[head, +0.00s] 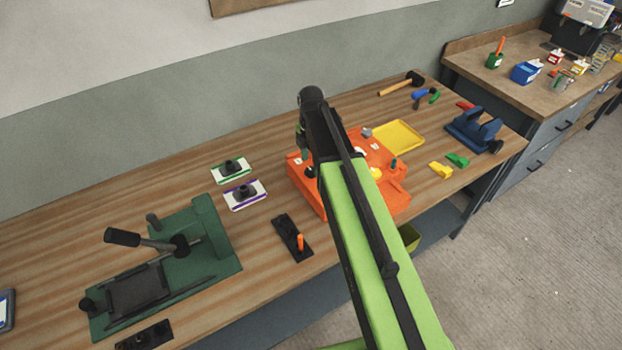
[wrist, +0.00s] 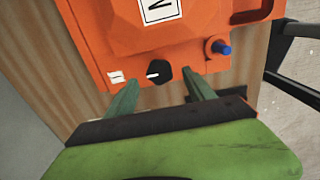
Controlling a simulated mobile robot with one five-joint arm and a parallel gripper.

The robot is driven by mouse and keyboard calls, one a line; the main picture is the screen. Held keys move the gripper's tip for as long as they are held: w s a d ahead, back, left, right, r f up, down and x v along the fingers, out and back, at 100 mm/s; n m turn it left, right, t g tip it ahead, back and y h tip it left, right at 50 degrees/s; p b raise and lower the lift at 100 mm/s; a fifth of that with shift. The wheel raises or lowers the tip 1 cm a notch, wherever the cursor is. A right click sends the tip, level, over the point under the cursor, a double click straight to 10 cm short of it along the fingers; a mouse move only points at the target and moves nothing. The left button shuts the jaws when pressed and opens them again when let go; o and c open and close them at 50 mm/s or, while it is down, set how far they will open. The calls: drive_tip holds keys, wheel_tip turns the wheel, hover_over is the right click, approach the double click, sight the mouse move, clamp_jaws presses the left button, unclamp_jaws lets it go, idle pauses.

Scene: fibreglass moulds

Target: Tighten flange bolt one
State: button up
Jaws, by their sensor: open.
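An orange mould (head: 306,194) stands on the bench, partly hidden behind my arm in the head view. In the wrist view the mould (wrist: 105,45) fills the top, with a black round bolt head or knob (wrist: 158,73) on its near flange. The knob carries a white pointer mark. A small white label (wrist: 116,78) sits left of it, its mark hard to read. A blue-topped pin (wrist: 221,47) stands at the flange's right corner. My gripper (wrist: 162,91) is open and empty, its green fingers on either side of and just short of the knob. It looks apart from the knob.
A yellow tray (head: 405,134) lies behind the mould. A green press-like fixture (head: 205,240) stands at the left, and a dark plate with an orange peg (head: 291,238) lies nearer. A blue vise-like fixture (head: 476,130) is at the right. Bare wood lies at the back left.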

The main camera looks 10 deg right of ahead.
sight(311, 170)
wheel_tip(311, 170, down, 3)
drive_tip(key=shift+f+b, duration=0.1)
drive_tip(key=shift+b, duration=0.8)
clamp_jaws()
